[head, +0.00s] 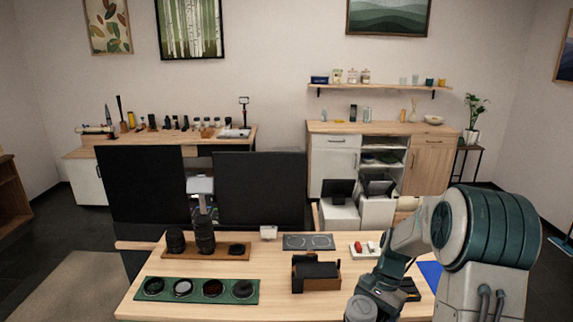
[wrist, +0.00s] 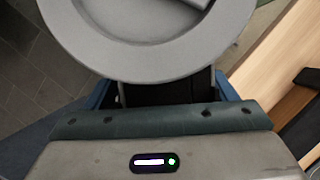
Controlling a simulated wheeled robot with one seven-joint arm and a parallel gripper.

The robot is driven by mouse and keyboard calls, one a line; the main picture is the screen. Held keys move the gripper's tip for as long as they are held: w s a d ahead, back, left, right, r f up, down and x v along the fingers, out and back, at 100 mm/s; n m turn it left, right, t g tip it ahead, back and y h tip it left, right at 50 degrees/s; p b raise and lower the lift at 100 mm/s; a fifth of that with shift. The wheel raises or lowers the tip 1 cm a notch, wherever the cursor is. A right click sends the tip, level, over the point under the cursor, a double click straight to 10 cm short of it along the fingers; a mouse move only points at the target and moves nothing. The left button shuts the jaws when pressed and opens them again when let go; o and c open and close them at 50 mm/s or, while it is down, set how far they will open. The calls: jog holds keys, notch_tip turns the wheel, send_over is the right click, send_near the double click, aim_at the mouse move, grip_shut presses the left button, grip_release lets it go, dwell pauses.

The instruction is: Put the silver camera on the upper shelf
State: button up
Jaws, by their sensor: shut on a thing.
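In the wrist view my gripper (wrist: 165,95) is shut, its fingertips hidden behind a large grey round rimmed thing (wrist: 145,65). This round thing is close to the lens and cut off by the top edge; I take it for part of the silver camera in the jaws, though its body does not show clearly. In the head view my arm is at the right front, over the table's right end, and the gripper itself cannot be made out. A wooden wall shelf (head: 400,89) holding jars and cups hangs at the back right, above a cabinet with open shelves (head: 383,144).
The wooden table (head: 215,266) carries a green tray (head: 200,298) of round filters, a lens stand (head: 230,255), a dark boxy object (head: 313,268) and a small tray (head: 362,256). Black screens (head: 260,188) stand behind it. A side desk (head: 190,136) is crowded.

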jog(key=w+a+f+n+g+h, duration=0.1)
jog(key=a+f+n+h, duration=0.2)
jog(key=a+f+n, duration=0.2)
notch_tip(320, 180, down, 4)
jog(key=n, duration=0.4)
jog(key=shift+w+a+r, duration=0.15)
jog(key=shift+a+r, duration=0.1)
jog(key=shift+a, duration=0.1)
